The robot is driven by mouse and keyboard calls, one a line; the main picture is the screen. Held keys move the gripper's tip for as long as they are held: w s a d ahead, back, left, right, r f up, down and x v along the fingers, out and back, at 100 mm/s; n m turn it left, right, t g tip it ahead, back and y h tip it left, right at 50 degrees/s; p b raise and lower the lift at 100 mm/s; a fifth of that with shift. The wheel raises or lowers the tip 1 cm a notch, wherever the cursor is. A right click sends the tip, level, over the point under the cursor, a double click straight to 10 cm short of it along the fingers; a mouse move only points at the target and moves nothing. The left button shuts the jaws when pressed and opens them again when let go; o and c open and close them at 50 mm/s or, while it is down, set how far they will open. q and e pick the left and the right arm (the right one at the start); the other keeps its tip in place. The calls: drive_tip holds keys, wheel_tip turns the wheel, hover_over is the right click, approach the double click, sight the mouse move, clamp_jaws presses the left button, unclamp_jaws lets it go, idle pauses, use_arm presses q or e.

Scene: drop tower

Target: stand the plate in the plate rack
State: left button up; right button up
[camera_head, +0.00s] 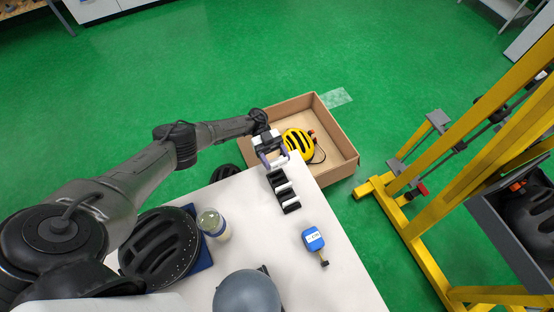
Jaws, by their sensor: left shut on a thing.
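The black slotted plate rack (287,200) stands near the far right edge of the white table, with pale gaps between its dark bars. My left gripper (270,152) is at the far corner of the table, just beyond the rack's far end. It is shut on a thin purple-blue curved piece (265,160), which seems to be the plate; only part of its edge shows. I cannot tell whether the plate touches the rack. My right gripper is out of view.
A cardboard box (340,147) with a yellow helmet (298,142) stands beyond the table (270,231). A jar (212,224), a blue device (313,239), a grey ball-shaped thing (247,293) and a black helmet (160,247) are on the table. A yellow frame (430,255) stands at right.

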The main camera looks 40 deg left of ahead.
use_arm(q)
drive_tip(key=shift+s+a+f+g+b, duration=0.2)
drive_tip(key=shift+f+g+b, duration=0.1)
drive_tip(key=shift+f+g, duration=0.15)
wheel_tip(320, 180, down, 6)
drive_tip(key=b, duration=0.5)
drive_tip(key=shift+f, duration=0.15)
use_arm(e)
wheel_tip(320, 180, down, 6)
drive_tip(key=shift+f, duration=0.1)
use_arm(q)
drive_tip(key=shift+f+b, duration=0.6)
drive_tip(key=shift+b, duration=0.15)
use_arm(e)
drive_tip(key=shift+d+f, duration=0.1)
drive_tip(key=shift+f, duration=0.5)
use_arm(q)
drive_tip(key=shift+f, duration=0.15)
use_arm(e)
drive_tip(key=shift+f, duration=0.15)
